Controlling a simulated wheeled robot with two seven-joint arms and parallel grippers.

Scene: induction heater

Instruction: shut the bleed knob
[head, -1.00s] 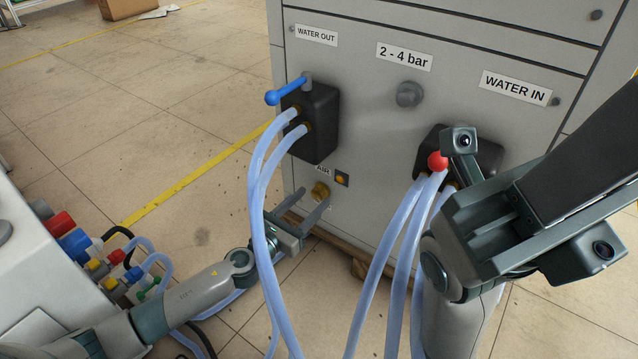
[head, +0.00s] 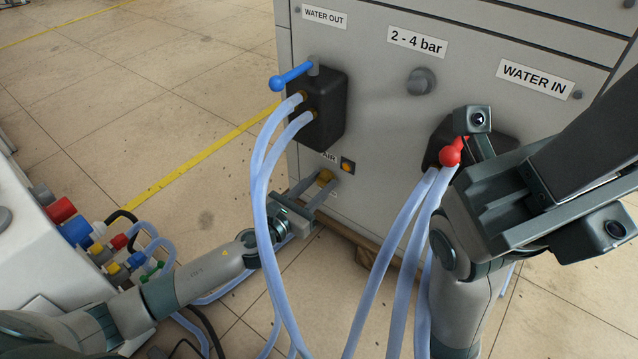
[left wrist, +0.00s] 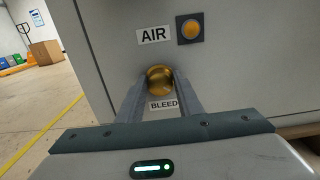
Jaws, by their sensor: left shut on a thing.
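The bleed knob (left wrist: 160,79) is a round brass knob on the grey cabinet front, just above the BLEED label (left wrist: 163,105). In the left wrist view the two fingers of my left gripper (left wrist: 160,85) stand on either side of it and are shut on it. In the head view the left gripper (head: 318,187) reaches the knob (head: 325,176) low on the cabinet, partly behind the pale blue hoses. My right arm is at the right of the head view, in front of the WATER IN block; its fingertips cannot be made out.
An orange button (left wrist: 190,30) sits beside the AIR label (left wrist: 154,35) above the knob. A blue valve lever (head: 290,76) and a red lever (head: 451,155) stand on black blocks. Pale blue hoses (head: 262,200) hang in front of my left gripper.

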